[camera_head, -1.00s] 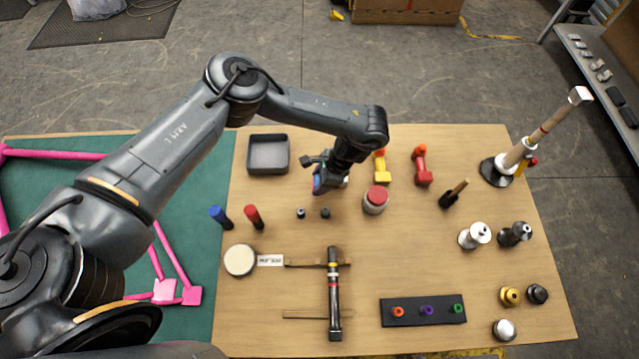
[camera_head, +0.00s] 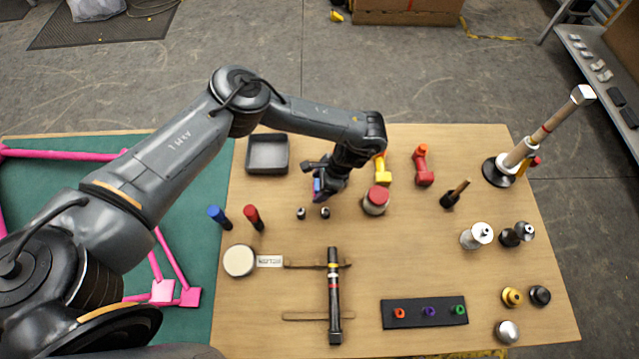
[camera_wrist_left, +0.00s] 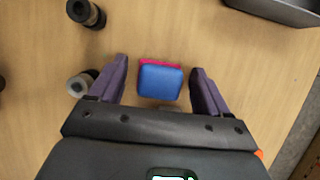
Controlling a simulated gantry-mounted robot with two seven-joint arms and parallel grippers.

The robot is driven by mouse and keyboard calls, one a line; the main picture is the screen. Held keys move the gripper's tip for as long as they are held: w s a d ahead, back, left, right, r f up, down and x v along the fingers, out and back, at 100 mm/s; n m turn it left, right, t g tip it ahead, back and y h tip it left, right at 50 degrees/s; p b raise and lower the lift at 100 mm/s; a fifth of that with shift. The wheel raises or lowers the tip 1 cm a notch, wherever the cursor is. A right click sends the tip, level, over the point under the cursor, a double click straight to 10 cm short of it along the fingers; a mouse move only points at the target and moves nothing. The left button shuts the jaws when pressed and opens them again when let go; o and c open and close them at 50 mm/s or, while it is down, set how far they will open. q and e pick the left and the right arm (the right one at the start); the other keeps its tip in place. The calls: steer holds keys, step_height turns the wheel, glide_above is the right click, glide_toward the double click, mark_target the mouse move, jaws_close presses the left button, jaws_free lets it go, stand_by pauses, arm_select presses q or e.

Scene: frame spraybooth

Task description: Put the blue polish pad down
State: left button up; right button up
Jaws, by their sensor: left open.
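The blue polish pad (camera_wrist_left: 160,82) shows in the left wrist view between the spread fingers of my left gripper (camera_wrist_left: 158,72), with a gap on each side. A pink-red layer shows along its far edge; I cannot tell whether it is a second pad or part of the same one. In the head view my left gripper (camera_head: 319,196) is low over the middle of the table, pointing down and open. The pad is mostly hidden there by the gripper. My right gripper is not in view.
A dark tray (camera_head: 267,170) stands behind and left of the gripper. A red-topped can (camera_head: 376,201) and a yellow tool (camera_head: 382,172) stand close to its right. Two small dark-topped pieces (camera_head: 301,213) (camera_head: 325,212) are just in front. Bare wood lies around the can's front.

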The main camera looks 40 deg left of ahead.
arm_select(q)
steer(key=shift+r, duration=0.1)
steer(key=p+v, duration=0.2)
steer(key=v, duration=1)
steer(key=shift+r, duration=0.1)
